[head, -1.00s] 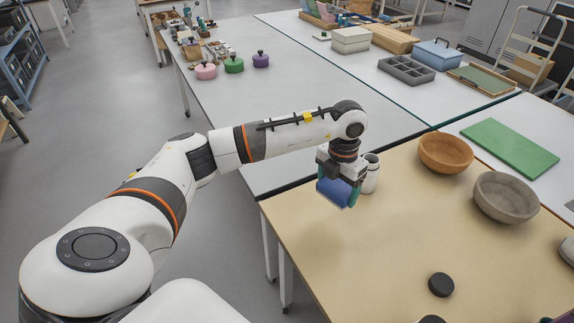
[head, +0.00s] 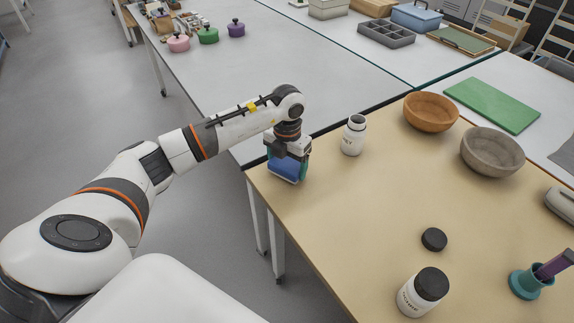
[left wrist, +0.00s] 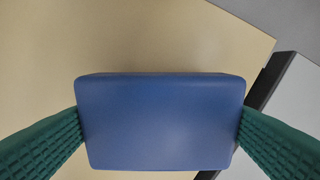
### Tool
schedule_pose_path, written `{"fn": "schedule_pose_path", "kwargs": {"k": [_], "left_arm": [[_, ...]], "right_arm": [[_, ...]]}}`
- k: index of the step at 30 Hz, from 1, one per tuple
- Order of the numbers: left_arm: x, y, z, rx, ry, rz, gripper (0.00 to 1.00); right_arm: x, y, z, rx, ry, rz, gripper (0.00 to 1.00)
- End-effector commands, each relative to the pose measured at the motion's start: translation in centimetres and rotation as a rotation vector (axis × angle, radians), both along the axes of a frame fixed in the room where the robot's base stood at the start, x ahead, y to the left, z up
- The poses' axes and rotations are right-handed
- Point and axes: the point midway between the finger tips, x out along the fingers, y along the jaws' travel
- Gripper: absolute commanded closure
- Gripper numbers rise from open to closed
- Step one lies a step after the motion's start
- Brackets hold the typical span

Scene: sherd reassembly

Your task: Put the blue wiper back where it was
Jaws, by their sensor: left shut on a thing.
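The blue wiper (head: 284,172) is a blue block held in my left gripper (head: 288,168), over the back left corner of the tan table (head: 340,215). In the left wrist view the wiper (left wrist: 160,122) fills the space between two green ribbed fingers, which press on its short sides. Its underside is hidden, and I cannot tell whether it touches the table. My right gripper is not in view.
An open white jar (head: 354,135) stands just right of my left gripper. Orange (head: 431,112) and grey (head: 492,151) bowls, a black lid (head: 434,239), a lidded white jar (head: 422,292) and a teal holder (head: 530,282) are farther right. The table's middle is clear.

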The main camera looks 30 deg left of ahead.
Motion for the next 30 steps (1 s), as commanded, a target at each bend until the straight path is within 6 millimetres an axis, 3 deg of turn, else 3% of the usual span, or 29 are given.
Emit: {"fn": "schedule_pose_path", "kwargs": {"k": [2, 13, 14, 16, 24, 30], "left_arm": [[0.0, 0.0, -0.9, 0.000, 0.000, -0.001, 0.40], [0.0, 0.0, -1.4, 0.001, -0.001, -0.001, 0.40], [0.0, 0.0, -1.3, 0.000, -0.001, -0.001, 0.14], [0.0, 0.0, -1.2, 0.000, -0.001, -0.001, 0.02], [0.0, 0.0, -1.0, 0.000, -0.001, -0.001, 0.00], [0.1, 0.0, 1.3, 0.000, -0.006, -0.001, 0.00]], "right_arm": [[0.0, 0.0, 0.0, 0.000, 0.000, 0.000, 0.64], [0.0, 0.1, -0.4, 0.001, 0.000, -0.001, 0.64], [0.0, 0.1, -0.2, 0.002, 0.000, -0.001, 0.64], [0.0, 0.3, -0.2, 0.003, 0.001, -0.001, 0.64], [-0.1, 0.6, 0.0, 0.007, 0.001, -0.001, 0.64], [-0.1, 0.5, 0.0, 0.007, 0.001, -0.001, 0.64]]}}
